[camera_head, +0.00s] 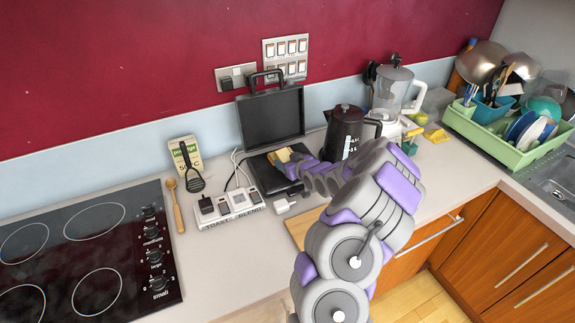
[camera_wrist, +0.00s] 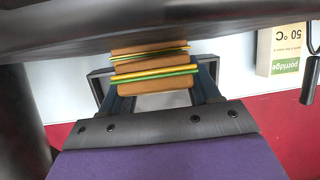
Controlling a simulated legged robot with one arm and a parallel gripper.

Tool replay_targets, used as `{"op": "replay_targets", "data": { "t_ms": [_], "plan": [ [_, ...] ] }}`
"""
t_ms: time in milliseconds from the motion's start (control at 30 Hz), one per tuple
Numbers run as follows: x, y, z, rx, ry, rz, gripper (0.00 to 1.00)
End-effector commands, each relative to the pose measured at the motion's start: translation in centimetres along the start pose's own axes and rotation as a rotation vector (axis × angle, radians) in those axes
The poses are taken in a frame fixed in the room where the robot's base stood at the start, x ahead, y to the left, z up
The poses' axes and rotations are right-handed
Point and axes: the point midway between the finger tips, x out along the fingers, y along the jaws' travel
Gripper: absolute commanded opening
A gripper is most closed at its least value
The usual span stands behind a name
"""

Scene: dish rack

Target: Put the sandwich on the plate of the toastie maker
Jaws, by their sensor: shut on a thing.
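The sandwich (camera_wrist: 152,72), brown bread with yellow and green filling, is held between the fingers of my gripper (camera_wrist: 158,90). In the head view the sandwich (camera_head: 283,155) shows as a small yellowish block over the toastie maker's lower plate (camera_head: 262,168). The toastie maker is black and open, its lid (camera_head: 272,118) standing upright against the wall. My gripper (camera_head: 291,164) reaches in from the right and hides part of the lower plate. I cannot tell whether the sandwich touches the plate.
A dark kettle (camera_head: 343,132) and a blender (camera_head: 393,92) stand close on the right. A labelled power strip (camera_head: 230,207) with plugs lies in front.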

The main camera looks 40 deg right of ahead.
Motion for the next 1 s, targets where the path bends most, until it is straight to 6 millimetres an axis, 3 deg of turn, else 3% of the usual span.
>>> {"op": "replay_targets", "data": {
  "t_ms": [100,467,500,733,1000],
  "plan": [
    [0.37,-0.01,1.05,-0.001,-0.001,0.000,0.26],
    [0.48,-0.02,1.31,-0.002,-0.001,0.000,0.26],
    [0.46,-0.02,1.24,-0.002,-0.001,0.000,0.65],
    [0.45,-0.02,1.22,-0.002,0.000,0.000,0.87],
    [0.48,-0.04,1.24,-0.002,0.000,0.000,0.87]
  ]
}}
